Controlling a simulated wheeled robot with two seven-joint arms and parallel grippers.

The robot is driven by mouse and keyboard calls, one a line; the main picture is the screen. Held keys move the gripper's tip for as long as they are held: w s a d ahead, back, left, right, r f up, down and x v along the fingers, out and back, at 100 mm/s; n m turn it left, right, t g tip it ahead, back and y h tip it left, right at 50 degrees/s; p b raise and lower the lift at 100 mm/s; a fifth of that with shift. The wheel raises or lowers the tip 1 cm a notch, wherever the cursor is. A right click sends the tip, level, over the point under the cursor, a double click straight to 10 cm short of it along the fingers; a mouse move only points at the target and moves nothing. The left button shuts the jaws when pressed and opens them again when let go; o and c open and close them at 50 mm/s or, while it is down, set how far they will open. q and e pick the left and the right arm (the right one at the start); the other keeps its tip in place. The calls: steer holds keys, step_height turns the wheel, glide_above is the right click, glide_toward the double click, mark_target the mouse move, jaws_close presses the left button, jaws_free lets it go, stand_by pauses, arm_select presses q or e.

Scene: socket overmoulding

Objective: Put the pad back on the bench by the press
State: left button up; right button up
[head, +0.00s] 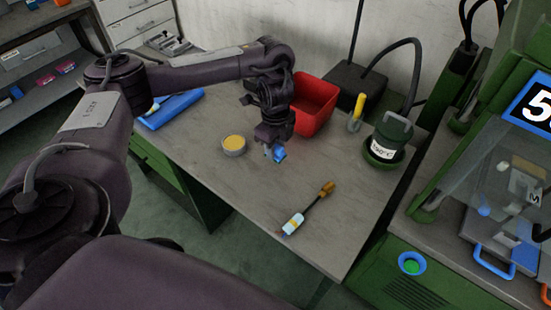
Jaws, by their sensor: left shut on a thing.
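My left gripper (272,148) points down over the middle of the bench (240,182). It is shut on a small blue thing (280,155), which looks like the pad and is mostly covered by the fingers. I cannot tell whether the pad touches the bench top. The green press (459,165) stands to the right of the bench, with a clear guard and a blue handle. My right gripper is not in view.
A red bin (316,108) stands just behind the gripper. A round tin with yellow contents (234,145) is to its left. A green pot (390,138) and a yellow-handled tool (357,110) stand at right. The front-left bench top is clear.

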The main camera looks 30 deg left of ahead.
mark_target(276, 155)
arm_select(q)
steer(key=shift+f+b, duration=0.6)
steer(key=shift+f, duration=1.35)
steer(key=o, duration=0.9)
steer(key=shift+f, duration=0.15)
steer(key=shift+o, duration=0.2)
steer(key=shift+r, duration=0.35)
step_height(276, 155, up, 12)
steer(key=p, duration=0.4)
steer(key=shift+f, duration=0.15)
